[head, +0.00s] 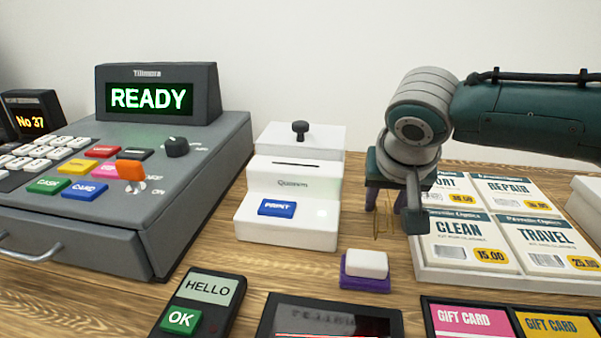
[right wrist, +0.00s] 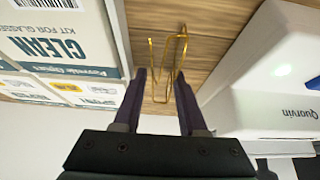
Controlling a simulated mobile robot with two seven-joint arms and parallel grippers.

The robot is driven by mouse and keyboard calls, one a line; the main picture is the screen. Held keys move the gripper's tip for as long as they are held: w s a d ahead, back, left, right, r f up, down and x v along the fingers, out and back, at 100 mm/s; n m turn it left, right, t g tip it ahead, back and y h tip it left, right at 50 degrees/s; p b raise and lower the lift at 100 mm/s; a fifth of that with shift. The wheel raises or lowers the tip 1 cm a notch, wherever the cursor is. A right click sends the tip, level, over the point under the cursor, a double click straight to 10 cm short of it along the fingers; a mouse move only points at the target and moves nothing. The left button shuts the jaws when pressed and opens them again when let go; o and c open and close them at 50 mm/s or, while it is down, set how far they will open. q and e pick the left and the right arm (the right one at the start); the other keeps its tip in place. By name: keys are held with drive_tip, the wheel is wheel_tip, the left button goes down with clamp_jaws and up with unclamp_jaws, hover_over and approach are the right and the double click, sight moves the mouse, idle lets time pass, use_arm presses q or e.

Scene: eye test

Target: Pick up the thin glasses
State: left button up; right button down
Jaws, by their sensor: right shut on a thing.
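The thin glasses (right wrist: 185,45) are a fine gold wire frame between the purple fingers of my right gripper (right wrist: 160,76) in the right wrist view. My right gripper is shut on them. In the head view the glasses (head: 377,228) show faintly as thin gold lines just below my right gripper (head: 384,208), in front of the wooden counter. I cannot tell whether they still touch the counter. My left gripper is not in view.
A tray of boxed kits (head: 455,258) lies close right of my gripper. A white stepped printer (head: 290,200) stands left. A white block on a purple base (head: 365,283) is in front, with a dark screen (head: 330,318) nearer. A grey till (head: 215,150) fills the left.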

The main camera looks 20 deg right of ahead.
sight(386, 199)
drive_tip(key=shift+r, duration=0.6)
wheel_tip(386, 199, up, 19)
drive_tip(key=p, duration=0.3)
drive_tip(key=s+a+r+n+t+y+p, duration=0.1)
drive_tip(key=s+a+r+n+y+p, duration=0.2)
drive_tip(key=s+a+r+n+p, duration=0.65)
drive_tip(key=s+a+r+m+p, duration=0.1)
drive_tip(key=r+p, duration=1.7)
drive_tip(key=r, duration=0.2)
drive_tip(key=s+r+m+p, duration=0.2)
drive_tip(key=r+p, duration=1.6)
drive_tip(key=r, duration=0.2)
drive_tip(key=shift+s+a, duration=0.25)
drive_tip(key=shift+a, duration=0.15)
